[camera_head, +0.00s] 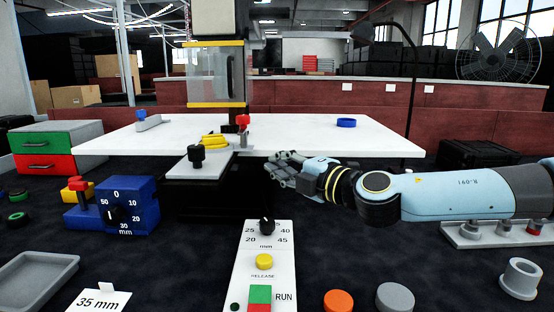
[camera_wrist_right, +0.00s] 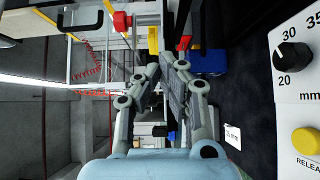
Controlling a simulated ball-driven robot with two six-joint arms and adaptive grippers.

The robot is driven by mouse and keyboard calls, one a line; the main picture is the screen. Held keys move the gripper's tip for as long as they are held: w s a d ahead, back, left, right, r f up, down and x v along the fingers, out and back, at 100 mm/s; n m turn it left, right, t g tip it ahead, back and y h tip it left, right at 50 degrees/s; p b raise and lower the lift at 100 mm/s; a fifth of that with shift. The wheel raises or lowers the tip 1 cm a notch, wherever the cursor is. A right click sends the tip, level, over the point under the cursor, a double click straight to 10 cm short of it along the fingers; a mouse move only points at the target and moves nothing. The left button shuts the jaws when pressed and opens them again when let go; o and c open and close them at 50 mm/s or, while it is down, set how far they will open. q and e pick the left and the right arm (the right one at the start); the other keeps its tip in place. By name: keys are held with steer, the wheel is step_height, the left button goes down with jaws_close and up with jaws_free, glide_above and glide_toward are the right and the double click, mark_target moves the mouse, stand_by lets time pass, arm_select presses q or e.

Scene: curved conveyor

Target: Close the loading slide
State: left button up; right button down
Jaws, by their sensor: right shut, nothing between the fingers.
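The loading slide (camera_head: 185,168) is a light grey plate with an upright black knob (camera_head: 196,154), at the front edge of the white table in the head view. It sticks out toward me, with a yellow part (camera_head: 214,140) behind it. My right gripper (camera_head: 274,165) is to the right of the slide, apart from the knob, and points left. It is shut and empty. In the right wrist view the fingers (camera_wrist_right: 168,72) sit close together with nothing visible held; I cannot clearly make out the slide there. My left gripper is not in view.
A clear column (camera_head: 216,75) with yellow bands stands behind the slide. A blue dial block (camera_head: 118,205) is at the left. The control panel (camera_head: 280,240) with a black dial, yellow button and RUN switch is in front. A grey tray (camera_head: 35,298) lies at the lower left.

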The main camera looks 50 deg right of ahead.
steer(key=s+a+p, duration=0.2)
steer(key=s+a, duration=0.1)
steer(key=a, duration=0.1)
steer(key=w+d+p, duration=0.2)
steer(key=w+d, duration=0.1)
steer(key=w, duration=0.9)
steer(key=shift+w+d, duration=0.35)
steer(key=shift+d, duration=0.1)
